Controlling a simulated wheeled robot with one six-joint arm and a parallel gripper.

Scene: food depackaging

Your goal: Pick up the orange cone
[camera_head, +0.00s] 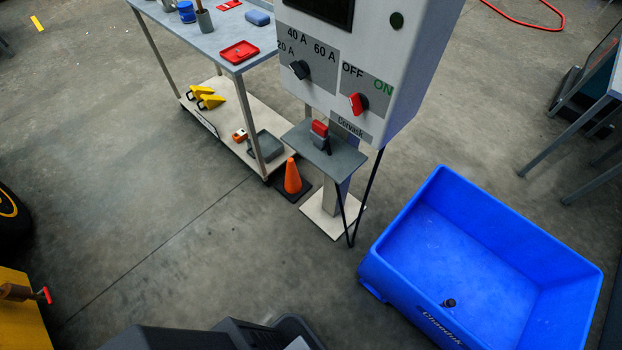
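The orange cone (292,177) stands upright on its dark square base (294,193) on the floor. It is between the leg of the work table and the post of the grey control box, just left of the post's pale foot plate. My gripper is not clearly visible. Only dark grey parts that look like my own body show at the bottom edge, well below the cone in the picture.
A control box (362,60) with knobs stands right of the cone, with a small shelf (325,150) and hanging cable (366,200). A work table (205,35) with a lower shelf (222,125) is at left. A blue bin (480,260) sits at right. Floor in front is clear.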

